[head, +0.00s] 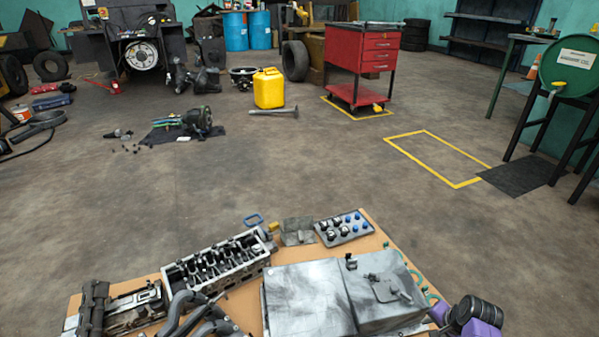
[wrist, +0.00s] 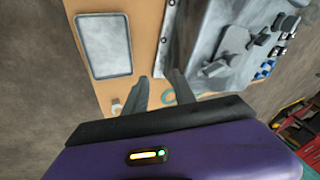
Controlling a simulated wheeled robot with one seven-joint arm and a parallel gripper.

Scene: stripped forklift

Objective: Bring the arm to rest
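My gripper (wrist: 159,75) shows in the wrist view, with its two dark fingers apart and a gap between them. Nothing is held in the gap. The fingers are over the edge of a tan work surface (wrist: 145,30), beside a grey metal housing (wrist: 205,45); I cannot tell their height above it. In the head view, purple and black parts of my arm (head: 480,327) show at the lower right, just beside the table's right edge. The fingers cannot be made out there.
The tan table (head: 375,238) holds an engine block (head: 218,265), the metal housing (head: 310,295) and a tray of small parts (head: 345,228). A shallow grey tray (wrist: 103,45) shows in the wrist view. A red tool cart (head: 362,60) stands farther off.

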